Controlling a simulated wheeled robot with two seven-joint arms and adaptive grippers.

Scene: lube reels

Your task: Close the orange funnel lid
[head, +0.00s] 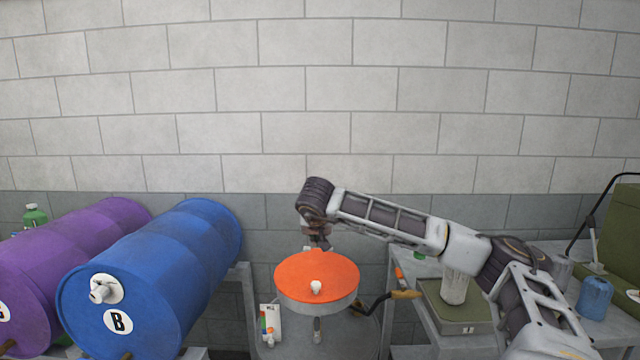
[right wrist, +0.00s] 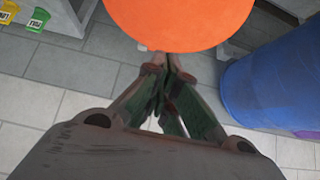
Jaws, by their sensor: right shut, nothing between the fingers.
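The orange funnel lid (head: 318,275) lies flat over the round grey funnel (head: 330,305), with a small white knob on the lid's near part. It looks down on the funnel, with no gap that I can see. My right gripper (head: 320,243) is shut and empty, just behind the lid's far edge. In the right wrist view the shut fingertips (right wrist: 168,62) are beside the rim of the orange lid (right wrist: 185,20); I cannot tell whether they touch it. My left gripper is in neither view.
A blue drum (head: 150,280) marked B and a purple drum (head: 65,260) lie on a rack at left. A block wall stands behind.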

